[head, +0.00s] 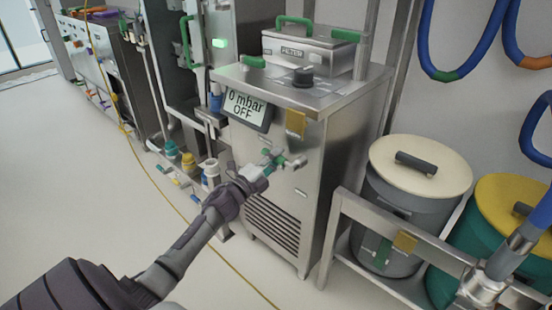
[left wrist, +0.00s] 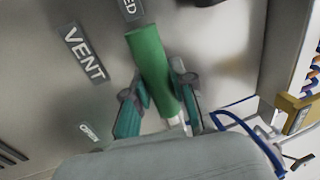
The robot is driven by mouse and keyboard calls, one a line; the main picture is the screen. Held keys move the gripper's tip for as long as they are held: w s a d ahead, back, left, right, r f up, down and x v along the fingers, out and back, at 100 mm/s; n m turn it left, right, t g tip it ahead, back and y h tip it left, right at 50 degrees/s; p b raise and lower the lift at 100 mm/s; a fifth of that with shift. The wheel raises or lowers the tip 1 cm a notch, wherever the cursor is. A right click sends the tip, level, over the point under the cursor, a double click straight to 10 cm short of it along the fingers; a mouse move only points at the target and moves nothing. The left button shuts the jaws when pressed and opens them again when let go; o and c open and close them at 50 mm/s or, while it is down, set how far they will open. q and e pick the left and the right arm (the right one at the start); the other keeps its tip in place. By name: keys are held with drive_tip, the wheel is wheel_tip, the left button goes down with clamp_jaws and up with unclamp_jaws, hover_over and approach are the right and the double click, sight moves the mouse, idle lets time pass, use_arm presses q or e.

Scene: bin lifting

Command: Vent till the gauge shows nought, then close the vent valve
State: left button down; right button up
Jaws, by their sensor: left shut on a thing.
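The vent valve's green handle (left wrist: 152,70) lies between the fingers of my left gripper (left wrist: 158,108), which is shut on it. Its far end points toward a partly cut-off label ending in "ED" (left wrist: 130,8); the "OPEN" label (left wrist: 90,132) lies off to the lower left. The "VENT" label (left wrist: 85,52) is left of the handle. In the head view my left gripper (head: 262,168) is at the front of the steel cabinet, with green handle parts beside it. My right gripper is not in view.
A steel box marked "FILTER" (head: 308,52) and a black knob (head: 303,77) are on the cabinet top. Lidded drums (head: 418,175) stand in a metal frame at right, with blue hoses (head: 448,45) above. Bottles (head: 188,163) stand left of the cabinet. The floor at left is clear except for a yellow line.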

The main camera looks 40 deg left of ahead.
use_arm(q)
drive_tip(key=c, duration=0.9)
unclamp_jaws()
drive_tip(key=shift+c, duration=0.2)
drive_tip(key=v, duration=1.2)
